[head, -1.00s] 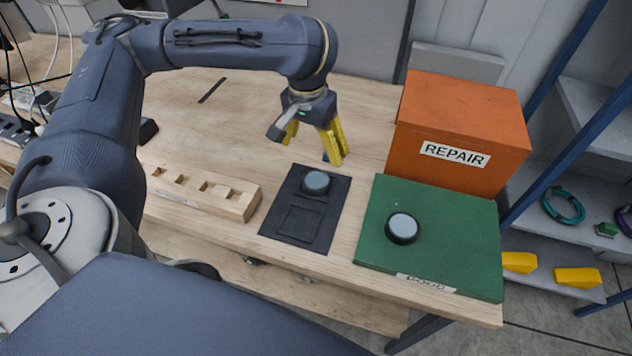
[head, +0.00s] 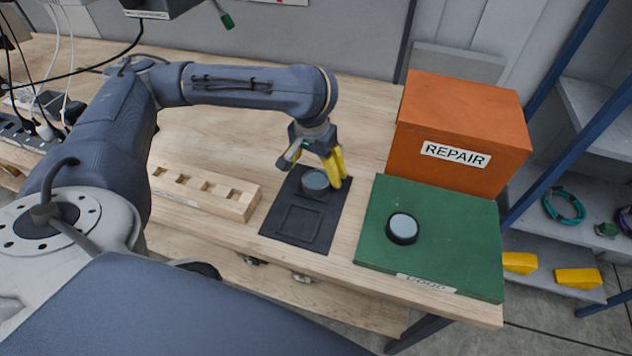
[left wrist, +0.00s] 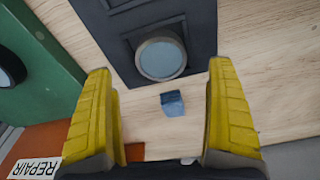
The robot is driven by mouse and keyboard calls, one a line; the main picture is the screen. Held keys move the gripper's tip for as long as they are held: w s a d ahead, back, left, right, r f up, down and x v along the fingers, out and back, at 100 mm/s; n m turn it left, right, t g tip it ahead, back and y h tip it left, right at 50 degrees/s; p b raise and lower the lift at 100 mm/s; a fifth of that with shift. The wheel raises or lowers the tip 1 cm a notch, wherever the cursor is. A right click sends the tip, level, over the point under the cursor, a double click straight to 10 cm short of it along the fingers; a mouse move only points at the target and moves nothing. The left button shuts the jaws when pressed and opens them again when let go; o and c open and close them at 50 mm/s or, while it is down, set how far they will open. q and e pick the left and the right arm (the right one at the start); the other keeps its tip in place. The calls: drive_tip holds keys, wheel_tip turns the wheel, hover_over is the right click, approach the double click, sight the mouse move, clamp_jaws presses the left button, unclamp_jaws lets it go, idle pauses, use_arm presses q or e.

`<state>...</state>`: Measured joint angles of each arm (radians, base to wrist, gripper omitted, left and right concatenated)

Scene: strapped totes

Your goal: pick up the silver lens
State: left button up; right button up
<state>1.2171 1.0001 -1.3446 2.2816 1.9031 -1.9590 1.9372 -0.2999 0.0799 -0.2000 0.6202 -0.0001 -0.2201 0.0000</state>
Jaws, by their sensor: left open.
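The silver lens (head: 315,181) is a short round piece with a pale blue-grey glass top. It sits on the black mat (head: 289,240), on its upper square. In the left wrist view the lens (left wrist: 161,58) shows its silver rim, ahead of and between the yellow fingers. My left gripper (head: 322,172) is open and empty, just above and beside the lens on its far side. Its fingers also show apart in the left wrist view (left wrist: 160,72). The near part of the lens is clear in the head view. My right gripper is not in view.
A similar dark-rimmed lens (head: 402,228) sits on the green mat (head: 450,262). An orange REPAIR box (head: 460,120) stands behind it. A wooden block with slots (head: 235,205) lies left of the black mat. A small blue block (left wrist: 172,103) lies on the table.

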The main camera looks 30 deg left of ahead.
sight(316, 179)
use_arm(q)
drive_tip(key=shift+w+a+f, duration=0.1)
drive_tip(key=shift+w+f, duration=0.05)
drive_tip(key=shift+f, duration=2.25)
drive_tip(key=shift+c, duration=0.2)
drive_tip(key=c, duration=1.5)
